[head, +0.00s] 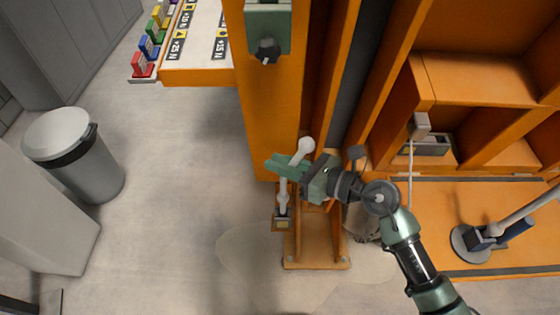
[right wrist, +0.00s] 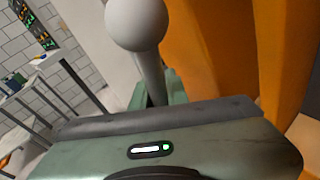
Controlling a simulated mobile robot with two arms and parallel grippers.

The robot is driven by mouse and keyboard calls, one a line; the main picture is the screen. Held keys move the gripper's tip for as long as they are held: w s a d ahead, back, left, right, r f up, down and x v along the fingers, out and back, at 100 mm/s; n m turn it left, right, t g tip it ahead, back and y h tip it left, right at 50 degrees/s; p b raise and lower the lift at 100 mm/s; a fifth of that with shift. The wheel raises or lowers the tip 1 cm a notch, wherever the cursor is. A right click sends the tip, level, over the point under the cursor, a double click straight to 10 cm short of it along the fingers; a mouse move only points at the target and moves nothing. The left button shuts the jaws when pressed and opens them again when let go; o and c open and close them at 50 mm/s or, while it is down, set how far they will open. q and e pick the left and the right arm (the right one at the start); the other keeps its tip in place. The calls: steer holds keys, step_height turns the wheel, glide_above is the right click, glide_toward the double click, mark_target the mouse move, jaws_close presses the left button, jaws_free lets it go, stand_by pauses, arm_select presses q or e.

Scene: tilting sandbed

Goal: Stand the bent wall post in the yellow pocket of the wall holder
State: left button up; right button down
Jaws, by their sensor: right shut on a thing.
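The bent wall post is white with a ball on top (head: 306,145). My right gripper (head: 291,164) is shut on it just below the ball. In the right wrist view the ball (right wrist: 136,22) and upper shaft (right wrist: 153,76) rise beyond the gripper body, and the fingertips are mostly hidden. My left gripper is not in view.
An orange column (head: 268,110) stands close behind the post. A grey bin (head: 75,155) is at the left. A bench (head: 200,76) with coloured blocks is at the upper left. The floor left of the post is clear.

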steer(key=shift+f+b, duration=2.65)
steer(key=shift+f, duration=0.75)
stand_by(0.4)
steer(key=c, duration=1.3)
jaws_free()
steer(key=o, duration=0.5)
steer(key=shift+c, duration=0.2)
steer(key=shift+r, duration=0.15)
